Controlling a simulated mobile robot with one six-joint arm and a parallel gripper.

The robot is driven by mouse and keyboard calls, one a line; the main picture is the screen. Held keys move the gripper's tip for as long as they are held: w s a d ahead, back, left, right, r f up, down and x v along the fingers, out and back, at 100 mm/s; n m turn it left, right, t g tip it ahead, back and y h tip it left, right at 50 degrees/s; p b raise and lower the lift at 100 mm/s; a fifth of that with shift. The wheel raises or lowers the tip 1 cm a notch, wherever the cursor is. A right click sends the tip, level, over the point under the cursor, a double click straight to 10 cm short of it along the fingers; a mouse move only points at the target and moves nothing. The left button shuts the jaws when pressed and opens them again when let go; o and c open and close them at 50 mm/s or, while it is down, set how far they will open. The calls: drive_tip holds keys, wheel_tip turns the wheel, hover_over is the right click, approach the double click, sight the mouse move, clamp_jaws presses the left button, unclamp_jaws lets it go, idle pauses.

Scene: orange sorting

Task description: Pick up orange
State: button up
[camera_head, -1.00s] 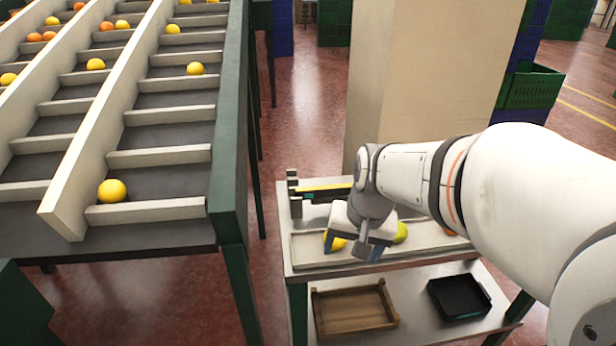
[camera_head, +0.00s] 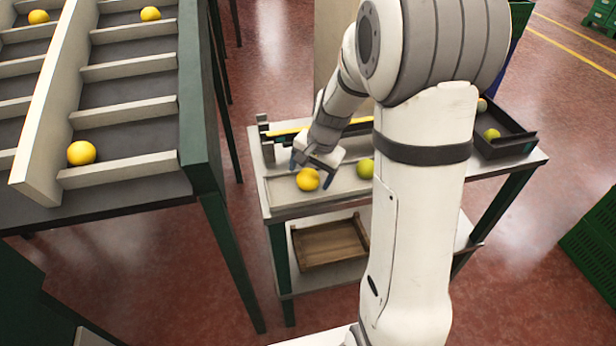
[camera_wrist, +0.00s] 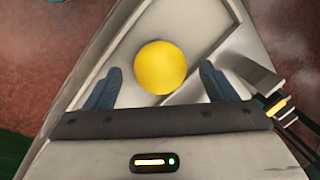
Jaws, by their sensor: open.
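A yellow-orange fruit (camera_head: 308,179) lies in the shallow light tray (camera_head: 283,192) on the cart top. My gripper (camera_head: 311,177) is open above and around it, with blue fingertips. In the wrist view the fruit (camera_wrist: 161,67) sits between and a little beyond the two open fingers (camera_wrist: 160,88), with a gap on both sides. A green-yellow fruit (camera_head: 365,168) lies in the same tray to the right, partly beside my arm.
A black tray (camera_head: 505,140) with a green fruit (camera_head: 491,134) stands at the cart's right end. A wooden crate (camera_head: 330,243) is on the lower shelf. The sloped conveyor (camera_head: 125,92) at left holds a few fruits, one at its lower end (camera_head: 81,153).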

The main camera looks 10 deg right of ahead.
drive_tip(key=shift+w+a+f, duration=0.1)
drive_tip(key=shift+f, duration=0.45)
drive_tip(key=c, duration=1.1)
